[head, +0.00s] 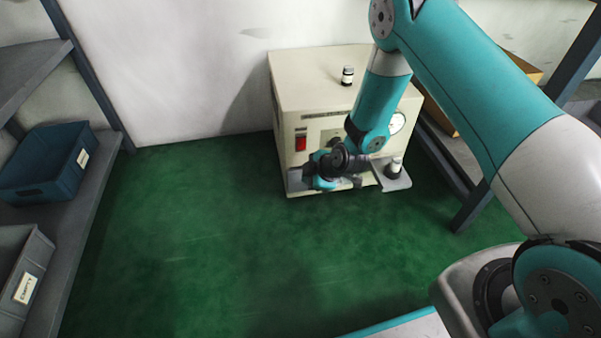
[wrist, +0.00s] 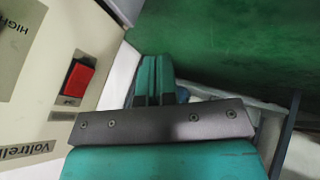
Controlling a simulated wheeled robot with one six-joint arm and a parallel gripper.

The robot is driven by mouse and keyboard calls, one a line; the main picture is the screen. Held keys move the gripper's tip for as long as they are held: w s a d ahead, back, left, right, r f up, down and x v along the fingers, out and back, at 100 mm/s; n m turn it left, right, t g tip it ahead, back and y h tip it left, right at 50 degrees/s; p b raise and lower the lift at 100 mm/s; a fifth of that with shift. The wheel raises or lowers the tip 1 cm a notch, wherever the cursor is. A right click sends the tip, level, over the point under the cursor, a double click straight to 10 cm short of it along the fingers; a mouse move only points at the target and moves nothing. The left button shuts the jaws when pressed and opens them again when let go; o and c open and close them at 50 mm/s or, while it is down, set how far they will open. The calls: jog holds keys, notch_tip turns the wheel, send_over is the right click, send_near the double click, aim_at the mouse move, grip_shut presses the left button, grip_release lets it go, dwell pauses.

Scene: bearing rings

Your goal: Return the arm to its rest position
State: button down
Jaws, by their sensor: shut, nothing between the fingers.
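My arm reaches from the right across the head view, bent down in front of a cream machine (head: 310,85). My gripper (head: 318,182) is at the machine's front, near its lower ledge, partly hidden by my wrist. In the wrist view my gripper (wrist: 154,72) has its two teal fingers together, shut and empty. The machine's red switch (wrist: 78,80) and lettered front panel lie to the left of the fingers. I cannot tell whether the gripper touches the machine. No bearing ring can be made out.
Left shelves hold a blue bin (head: 40,185) and a grey bin (head: 12,290). A shelf rack stands at right. The green floor (head: 190,230) is clear.

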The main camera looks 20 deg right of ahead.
jog(key=s+a+r+m+g+p, duration=0.1)
jog(key=s+r+p, duration=0.1)
jog(key=r, duration=0.7)
jog(key=s+a+r+m+g+y+p, duration=0.1)
jog(key=s+a+r+m, duration=0.15)
jog(key=r, duration=0.65)
jog(key=s+a+r+m+g+p, duration=0.1)
jog(key=s+r+p, duration=0.15)
jog(key=r, duration=0.65)
jog(key=s+d+r+m+g+h+p, duration=0.1)
jog(key=s+r+m+g+p, duration=0.15)
jog(key=s+r, duration=0.8)
jog(key=s+d+r+m+g+p, duration=0.1)
jog(key=s+r+m+p, duration=0.15)
jog(key=s+r, duration=0.85)
notch_tip(320, 180, up, 36)
jog(key=p, duration=3.7)
jog(key=shift+s+d+f, duration=0.15)
jog(key=shift+s+f, duration=0.05)
jog(key=shift+s, duration=0.25)
jog(key=shift+n+t, duration=0.25)
